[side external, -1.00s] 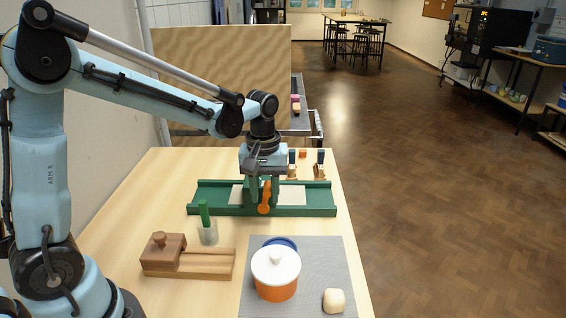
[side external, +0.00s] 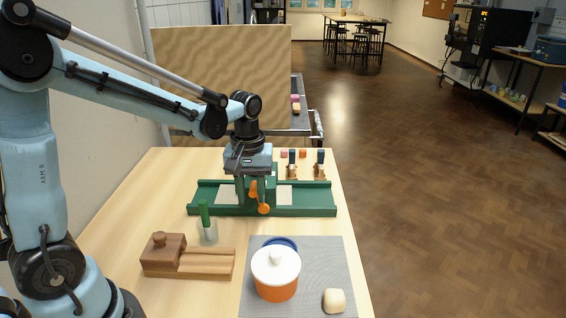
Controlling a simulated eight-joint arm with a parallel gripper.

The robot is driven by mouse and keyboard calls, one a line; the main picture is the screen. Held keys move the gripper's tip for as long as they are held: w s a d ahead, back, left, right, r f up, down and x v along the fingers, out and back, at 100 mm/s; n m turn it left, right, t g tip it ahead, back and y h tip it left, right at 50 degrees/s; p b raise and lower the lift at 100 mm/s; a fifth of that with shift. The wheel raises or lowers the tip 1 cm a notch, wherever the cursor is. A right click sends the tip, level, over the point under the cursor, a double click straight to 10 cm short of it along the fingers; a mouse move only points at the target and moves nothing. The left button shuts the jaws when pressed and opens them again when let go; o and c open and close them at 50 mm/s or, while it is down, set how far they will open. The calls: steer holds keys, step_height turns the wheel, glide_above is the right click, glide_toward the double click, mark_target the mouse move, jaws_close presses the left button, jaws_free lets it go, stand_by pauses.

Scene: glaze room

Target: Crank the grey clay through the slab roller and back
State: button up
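The green slab roller (side external: 318,205) stands across the middle of the bench. The pale grey clay slab (side external: 284,195) lies flat on its bed and shows on both sides of the roller posts. The orange crank (side external: 263,208) is on the near side, its upper end tilted to the left. My gripper (side external: 254,184) points down at that upper end and appears shut on it. The fingertips are small and partly lost against the green posts.
A wooden block on a board (side external: 207,264) and a cup with a green-handled tool (side external: 209,234) stand in front. An orange pot with a white lid (side external: 276,280) and a cream lump (side external: 334,301) sit on the grey mat (side external: 325,258). Small tools (side external: 319,165) stand behind the roller.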

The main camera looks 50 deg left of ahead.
steer(key=shift+s+a+f, duration=0.25)
steer(key=shift+s+a, duration=0.2)
steer(key=shift+s, duration=0.05)
steer(key=shift+s+a+f, duration=0.25)
steer(key=shift+s+a, duration=0.2)
steer(key=shift+f, duration=0.1)
steer(key=shift+s+a+f, duration=0.55)
steer(key=shift+a+f, duration=0.05)
steer(key=shift+f, duration=0.15)
steer(key=w+d+r, duration=0.1)
steer(key=w+d, duration=0.1)
steer(key=shift+w+d+r, duration=0.3)
steer(key=shift+d+r, duration=0.1)
